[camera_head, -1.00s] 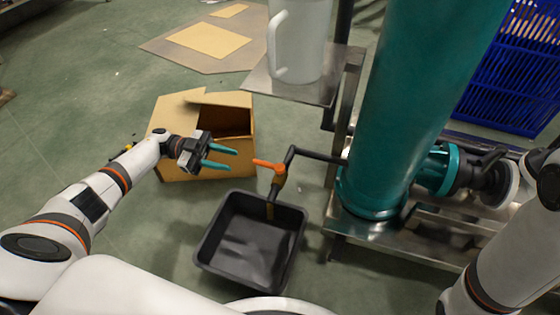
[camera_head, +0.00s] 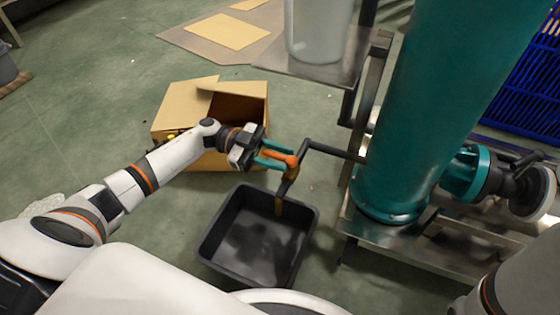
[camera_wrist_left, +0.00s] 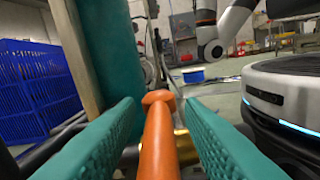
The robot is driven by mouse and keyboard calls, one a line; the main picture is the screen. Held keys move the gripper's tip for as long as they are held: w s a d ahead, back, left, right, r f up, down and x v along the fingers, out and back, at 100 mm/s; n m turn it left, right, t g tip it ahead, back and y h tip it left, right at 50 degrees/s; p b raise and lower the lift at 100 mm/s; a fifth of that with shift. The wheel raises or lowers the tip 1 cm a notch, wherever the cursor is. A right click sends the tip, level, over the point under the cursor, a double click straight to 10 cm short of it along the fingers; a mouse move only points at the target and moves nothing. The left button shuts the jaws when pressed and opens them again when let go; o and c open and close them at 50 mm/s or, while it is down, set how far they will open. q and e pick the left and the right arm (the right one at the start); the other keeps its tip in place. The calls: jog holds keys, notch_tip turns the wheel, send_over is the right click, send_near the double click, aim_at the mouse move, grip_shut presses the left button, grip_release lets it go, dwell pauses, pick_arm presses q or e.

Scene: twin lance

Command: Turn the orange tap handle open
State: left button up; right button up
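The orange tap handle (camera_head: 286,159) sticks out to the left on top of a brass-coloured tap (camera_head: 285,186), at the end of a dark pipe (camera_head: 335,152). My left gripper (camera_head: 279,157) has its teal fingers on either side of the handle. In the left wrist view, the handle (camera_wrist_left: 158,140) lies lengthwise between the two open fingers (camera_wrist_left: 160,102), with a gap showing on each side. The handle's far end is a rounded knob there. My right gripper is not in view; only part of my right arm shows at lower right in the head view.
A black tub (camera_head: 256,240) stands on the floor below the tap. An open cardboard box (camera_head: 185,110) is behind my left arm. A large teal column (camera_head: 425,110) on a metal frame stands right of the tap.

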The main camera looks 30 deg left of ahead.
pick_arm(q)
jog(key=shift+d, duration=0.3)
grip_shut()
jog(key=shift+r, duration=0.1)
